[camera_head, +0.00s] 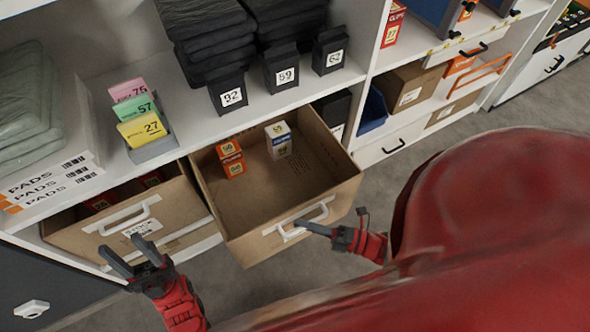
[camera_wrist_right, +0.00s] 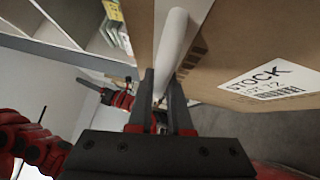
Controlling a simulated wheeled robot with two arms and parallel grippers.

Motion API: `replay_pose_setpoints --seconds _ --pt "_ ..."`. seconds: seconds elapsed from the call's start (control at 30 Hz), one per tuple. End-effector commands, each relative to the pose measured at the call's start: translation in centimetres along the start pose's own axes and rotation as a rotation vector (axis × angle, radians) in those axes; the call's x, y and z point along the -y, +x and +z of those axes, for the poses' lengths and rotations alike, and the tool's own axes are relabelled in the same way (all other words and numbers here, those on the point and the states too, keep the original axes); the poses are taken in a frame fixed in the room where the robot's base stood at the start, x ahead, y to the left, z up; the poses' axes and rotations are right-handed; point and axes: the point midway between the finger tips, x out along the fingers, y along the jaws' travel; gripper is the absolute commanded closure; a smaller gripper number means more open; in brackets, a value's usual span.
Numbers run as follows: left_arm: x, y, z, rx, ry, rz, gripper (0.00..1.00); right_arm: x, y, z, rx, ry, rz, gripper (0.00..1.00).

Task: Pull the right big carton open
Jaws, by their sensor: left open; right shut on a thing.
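The right big carton (camera_head: 330,222) is a brown box pulled out from the shelf, with its open top showing a few small boxes inside. My right gripper (camera_head: 304,224) is shut on its white handle (camera_head: 319,209); the handle also shows between the fingers in the right wrist view (camera_wrist_right: 172,45). The left big carton (camera_head: 75,236) sits further back under the shelf, with its own white handle (camera_head: 124,217). My left gripper (camera_head: 128,262) is open and empty in front of the left carton, apart from its handle as far as I can tell.
A shelf (camera_head: 290,98) with dark folded goods and number cards runs above. Grey floor (camera_head: 350,262) lies in front. My red body fills the lower right.

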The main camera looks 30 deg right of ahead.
Motion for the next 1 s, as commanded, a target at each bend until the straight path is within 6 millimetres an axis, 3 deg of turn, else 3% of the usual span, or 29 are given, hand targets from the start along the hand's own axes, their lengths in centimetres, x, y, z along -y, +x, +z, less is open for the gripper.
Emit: replay_pose_setpoints --seconds 0.23,0.67,0.7,0.83,1.0 --pt "0.0 0.2 0.0 0.0 0.0 0.0 0.5 -0.3 -1.4 -1.4 0.0 -0.001 -0.002 1.0" --pt "0.0 0.2 0.0 0.0 0.0 0.0 0.5 -0.4 -1.7 -1.7 -0.001 -0.001 -0.003 1.0" --pt "0.0 0.2 0.0 0.0 0.0 0.0 0.5 -0.4 -1.7 -1.7 -0.001 -0.001 -0.003 0.79" --pt "0.0 0.2 0.0 0.0 0.0 0.0 0.5 -0.4 -1.7 -1.7 -0.001 -0.001 -0.002 0.56" --pt "0.0 0.2 0.0 0.0 0.0 0.0 0.5 -0.4 -1.7 -1.6 -0.001 -0.001 -0.002 0.53"
